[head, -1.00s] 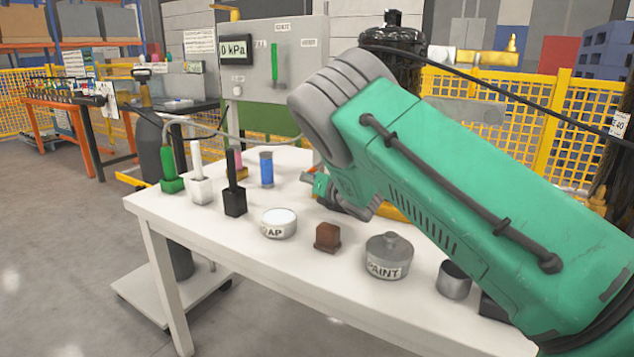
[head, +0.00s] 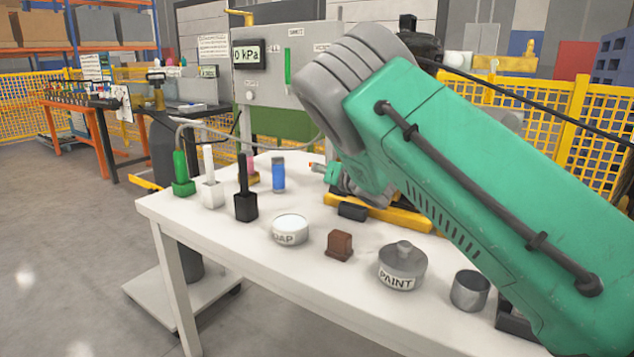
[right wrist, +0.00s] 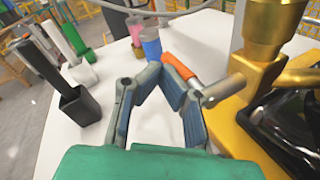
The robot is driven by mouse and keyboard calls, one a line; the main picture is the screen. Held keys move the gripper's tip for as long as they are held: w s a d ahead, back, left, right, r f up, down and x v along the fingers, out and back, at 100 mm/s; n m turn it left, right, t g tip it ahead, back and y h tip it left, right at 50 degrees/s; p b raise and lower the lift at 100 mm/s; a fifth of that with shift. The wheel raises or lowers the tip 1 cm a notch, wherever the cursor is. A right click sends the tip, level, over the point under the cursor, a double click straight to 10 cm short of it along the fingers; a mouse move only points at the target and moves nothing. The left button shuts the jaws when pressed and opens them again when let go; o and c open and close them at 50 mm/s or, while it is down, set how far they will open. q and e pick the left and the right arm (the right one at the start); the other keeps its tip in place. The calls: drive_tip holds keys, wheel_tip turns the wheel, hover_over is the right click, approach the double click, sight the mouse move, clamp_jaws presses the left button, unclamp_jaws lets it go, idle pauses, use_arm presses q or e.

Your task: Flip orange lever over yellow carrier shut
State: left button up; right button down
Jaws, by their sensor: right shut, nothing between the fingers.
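In the right wrist view the orange lever (right wrist: 180,68) is a short orange handle on a grey rod, joined to a brass fitting above the yellow carrier (right wrist: 232,128). My right gripper (right wrist: 160,76) is shut and empty, its fingertips together just left of the lever's handle; I cannot tell whether they touch it. The carrier (head: 402,219) shows as a yellow bar below that arm. My left gripper is out of view.
On the white table (head: 240,262) stand green, white and black brush holders (head: 246,206), a blue cylinder (head: 278,176), a soap dish (head: 290,231), a brown block (head: 340,246), a paint tin (head: 402,266) and a grey cup (head: 470,290). A gauge panel (head: 280,62) stands behind.

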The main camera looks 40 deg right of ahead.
drive_tip(key=r, duration=0.3)
drive_tip(key=d+r, duration=0.1)
drive_tip(key=r, duration=0.1)
drive_tip(key=shift+r, duration=0.3)
drive_tip(key=shift+a+r, duration=0.15)
drive_tip(key=shift+a, duration=0.4)
drive_tip(key=shift+d, duration=0.1)
